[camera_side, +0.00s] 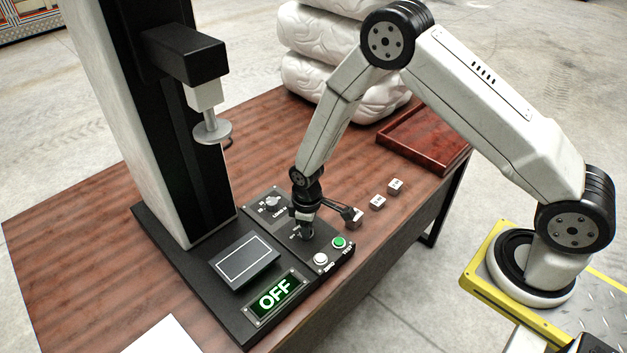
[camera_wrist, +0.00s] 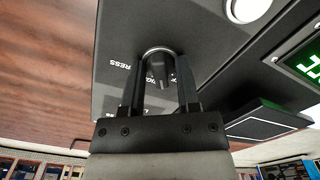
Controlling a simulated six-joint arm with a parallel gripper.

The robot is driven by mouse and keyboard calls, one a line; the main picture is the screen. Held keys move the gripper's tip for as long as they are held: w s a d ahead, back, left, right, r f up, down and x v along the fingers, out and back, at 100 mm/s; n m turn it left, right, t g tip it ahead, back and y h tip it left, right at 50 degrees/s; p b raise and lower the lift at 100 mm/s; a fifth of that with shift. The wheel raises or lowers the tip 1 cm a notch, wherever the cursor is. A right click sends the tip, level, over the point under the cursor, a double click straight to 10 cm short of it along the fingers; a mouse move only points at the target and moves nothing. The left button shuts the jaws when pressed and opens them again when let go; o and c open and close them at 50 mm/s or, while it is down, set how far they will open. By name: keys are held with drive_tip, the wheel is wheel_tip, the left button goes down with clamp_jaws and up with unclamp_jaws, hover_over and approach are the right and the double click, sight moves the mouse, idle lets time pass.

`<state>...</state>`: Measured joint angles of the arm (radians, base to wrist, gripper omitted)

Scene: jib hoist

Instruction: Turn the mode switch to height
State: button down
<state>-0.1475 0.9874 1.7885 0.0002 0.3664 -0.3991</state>
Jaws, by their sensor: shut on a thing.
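My gripper (camera_side: 306,231) points down at the black control panel, shut on a round knob. In the wrist view the gripper (camera_wrist: 159,62) has one finger on each side of this mode switch (camera_wrist: 157,52), whose silvery rim shows between them. White lettering surrounds the switch; "RESS" reads at its left, and the other words are partly hidden by the fingers. Its pointer direction cannot be made out. In the side view the switch is mostly hidden by the gripper.
A second knob (camera_side: 271,201) is on the panel behind. A white button (camera_side: 320,259) and a green button (camera_side: 339,242) are in front.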

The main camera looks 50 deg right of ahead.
drive_tip(key=m, duration=0.6)
drive_tip(key=shift+a, duration=0.1)
idle(0.3)
drive_tip(key=shift+c, duration=1.8)
unclamp_jaws()
drive_tip(key=shift+r, duration=0.1)
drive_tip(key=shift+r, duration=3.85)
